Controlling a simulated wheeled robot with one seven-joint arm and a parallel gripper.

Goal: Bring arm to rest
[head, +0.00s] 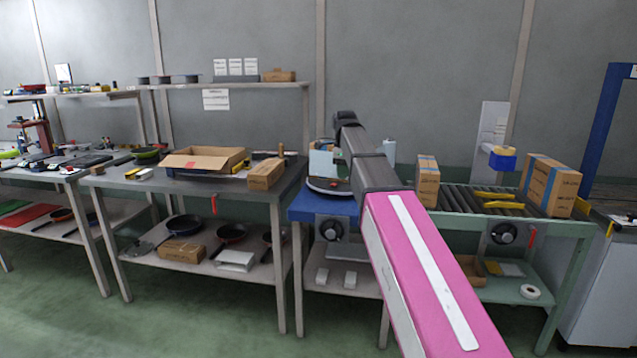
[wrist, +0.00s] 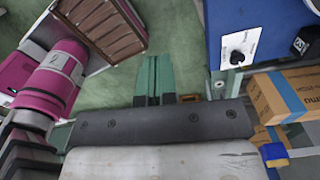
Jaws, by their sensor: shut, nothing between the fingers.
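My arm reaches from the bottom right of the head view towards the blue-topped work station (head: 300,207), with a pink link in front and dark grey links beyond. My gripper (wrist: 158,80) shows in the wrist view as two green fingers side by side, shut with nothing between them. It hangs in the air over green floor (wrist: 190,75). In the head view my arm covers part of the station, and the fingertips are hard to make out there.
A roller conveyor (head: 460,199) on the right carries taped cartons (head: 549,186), (head: 427,182). A steel table (head: 120,181) with an open carton (head: 204,159) and a closed carton (head: 265,174) stands to the left. The floor in front of the tables is clear.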

